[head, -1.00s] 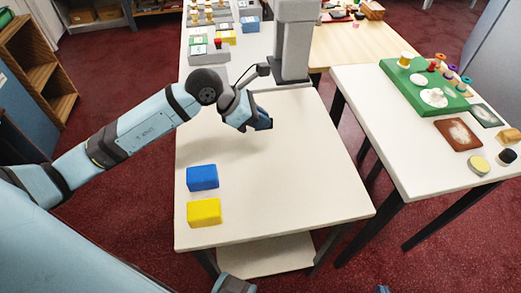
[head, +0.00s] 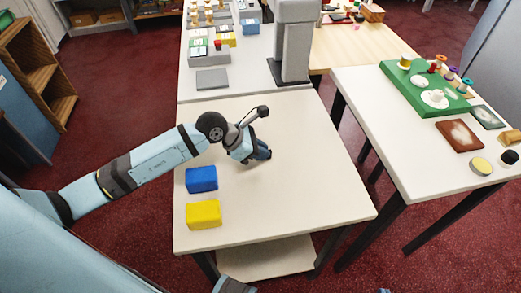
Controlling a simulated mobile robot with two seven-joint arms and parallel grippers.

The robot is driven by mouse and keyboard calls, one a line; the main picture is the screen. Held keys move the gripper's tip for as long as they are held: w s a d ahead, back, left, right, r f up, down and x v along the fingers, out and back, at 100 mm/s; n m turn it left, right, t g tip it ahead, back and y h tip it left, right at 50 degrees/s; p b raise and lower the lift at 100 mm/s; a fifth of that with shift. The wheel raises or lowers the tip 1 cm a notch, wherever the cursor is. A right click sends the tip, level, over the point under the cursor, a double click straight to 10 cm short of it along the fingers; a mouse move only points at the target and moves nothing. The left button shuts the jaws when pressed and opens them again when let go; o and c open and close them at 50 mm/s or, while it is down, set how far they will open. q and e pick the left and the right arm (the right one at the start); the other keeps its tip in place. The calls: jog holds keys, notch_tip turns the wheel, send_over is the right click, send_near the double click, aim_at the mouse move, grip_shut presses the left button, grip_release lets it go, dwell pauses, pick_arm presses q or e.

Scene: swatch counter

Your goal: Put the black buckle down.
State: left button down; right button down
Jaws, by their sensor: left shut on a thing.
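My left gripper (head: 262,155) points down over the white table (head: 310,190), right of the blue block, with its fingertips close to the tabletop. It is shut on a small dark thing, taken to be the black buckle, which the dark fingers mostly hide. I cannot tell whether the buckle touches the table. My right gripper is not in view.
A blue block (head: 201,179) and a yellow block (head: 203,214) stand at the table's left side. A grey post (head: 294,40) rises behind the far edge. The table's middle and right are clear. A side table (head: 400,150) at right bears a green board (head: 425,88).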

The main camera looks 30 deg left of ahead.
pick_arm(q)
jog(key=shift+f, duration=0.15)
jog(key=c, duration=1.2)
grip_release()
